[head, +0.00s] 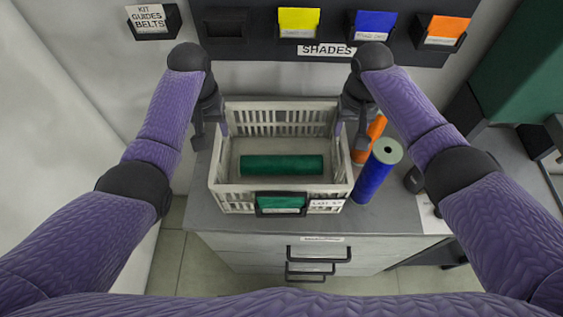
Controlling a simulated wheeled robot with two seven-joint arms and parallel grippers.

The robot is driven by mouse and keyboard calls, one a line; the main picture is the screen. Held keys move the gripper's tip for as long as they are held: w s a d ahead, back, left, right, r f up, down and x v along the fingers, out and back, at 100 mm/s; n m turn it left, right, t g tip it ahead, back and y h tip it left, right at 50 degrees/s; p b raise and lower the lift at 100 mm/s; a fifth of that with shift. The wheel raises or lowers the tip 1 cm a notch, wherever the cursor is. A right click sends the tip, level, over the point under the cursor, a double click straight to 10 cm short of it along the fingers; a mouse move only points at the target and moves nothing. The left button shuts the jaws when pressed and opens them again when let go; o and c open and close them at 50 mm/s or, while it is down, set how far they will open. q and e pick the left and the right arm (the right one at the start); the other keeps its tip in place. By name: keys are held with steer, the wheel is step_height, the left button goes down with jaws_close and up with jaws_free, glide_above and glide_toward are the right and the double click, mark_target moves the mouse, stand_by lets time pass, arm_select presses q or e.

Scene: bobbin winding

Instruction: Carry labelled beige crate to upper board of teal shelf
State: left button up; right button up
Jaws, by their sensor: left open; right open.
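The beige crate (221,189) stands on a grey cabinet top. It has slotted walls, and a white label (326,204) and a green card in a dark holder (281,203) on its front wall. A green roll (281,165) lies inside it. My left gripper (210,131) is open at the crate's left wall, near its far corner. My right gripper (350,130) is open at the right wall, near the far corner. I cannot tell whether the fingers touch the walls. No teal shelf is clearly recognisable; a dark green surface (520,75) shows at upper right.
A blue roll (377,172) and an orange roll (370,140) stand close to the crate's right side. A dark wall rail carries yellow (298,22), blue (374,25) and orange (445,29) cards. Drawer handles (319,253) jut from the cabinet (230,240) front.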

mark_target(217, 143)
arm_select(q)
step_height(217, 143, down, 7)
steer(key=shift+f, duration=0.1)
arm_select(e)
step_height(217, 143, down, 7)
steer(key=shift+f, duration=0.1)
arm_select(q)
steer(key=shift+s+f, duration=0.1)
steer(key=shift+f, duration=0.4)
arm_select(e)
steer(key=shift+s+f, duration=0.1)
steer(key=shift+f, duration=0.4)
arm_select(q)
steer(key=shift+c, duration=0.3)
arm_select(e)
steer(key=shift+c, duration=0.3)
arm_select(q)
jaws_close()
arm_select(e)
jaws_close()
